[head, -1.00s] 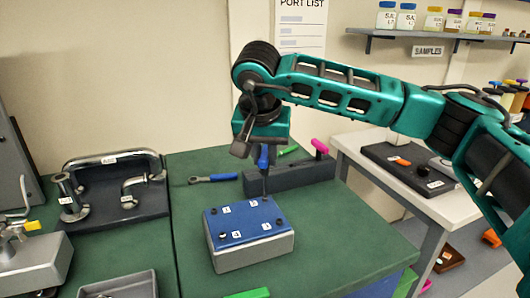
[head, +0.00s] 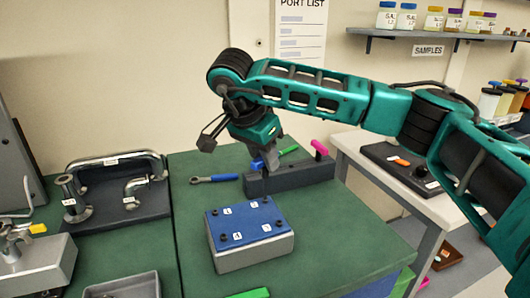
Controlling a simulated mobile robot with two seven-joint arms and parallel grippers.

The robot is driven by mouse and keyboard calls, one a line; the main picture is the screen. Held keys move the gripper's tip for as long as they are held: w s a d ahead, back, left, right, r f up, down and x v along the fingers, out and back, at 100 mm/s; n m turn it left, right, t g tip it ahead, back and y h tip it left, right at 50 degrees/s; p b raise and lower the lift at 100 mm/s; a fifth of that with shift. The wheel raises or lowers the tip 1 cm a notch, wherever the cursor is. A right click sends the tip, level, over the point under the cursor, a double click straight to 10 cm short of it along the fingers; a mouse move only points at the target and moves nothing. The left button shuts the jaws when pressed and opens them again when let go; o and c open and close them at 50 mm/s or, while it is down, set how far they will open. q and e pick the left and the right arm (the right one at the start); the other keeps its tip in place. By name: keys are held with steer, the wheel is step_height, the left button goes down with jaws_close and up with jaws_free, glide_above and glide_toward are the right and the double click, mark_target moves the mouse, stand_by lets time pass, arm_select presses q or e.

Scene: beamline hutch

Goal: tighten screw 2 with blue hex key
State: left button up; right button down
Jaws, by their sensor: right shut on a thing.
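My right gripper (head: 262,157) is shut on the blue hex key (head: 257,165); its fingers partly hide the blue handle. The key's dark shank points down to the far right corner of the blue plate (head: 243,220), by a small white label that seems to read 2. Screw 2 is at or under the key tip; I cannot tell how well the tip is seated. The plate lies on a grey block (head: 255,253) on the green table, with dark screws near its corners.
A dark key holder (head: 305,175) with a pink-handled key (head: 319,148) stands just behind the block. A blue-handled wrench (head: 213,179) lies left of it. Pipes on a dark base (head: 105,215) and a grey tray (head: 122,286) stand left. The table right of the block is clear.

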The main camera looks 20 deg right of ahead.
steer(key=shift+r+m, duration=0.1)
steer(key=shift+m, duration=0.7)
steer(key=shift+g, duration=0.3)
steer(key=m+g+p, duration=0.1)
steer(key=m+p, duration=0.1)
steer(key=shift+m, duration=0.4)
steer(key=shift+m+g, duration=0.3)
steer(key=shift+m, duration=0.3)
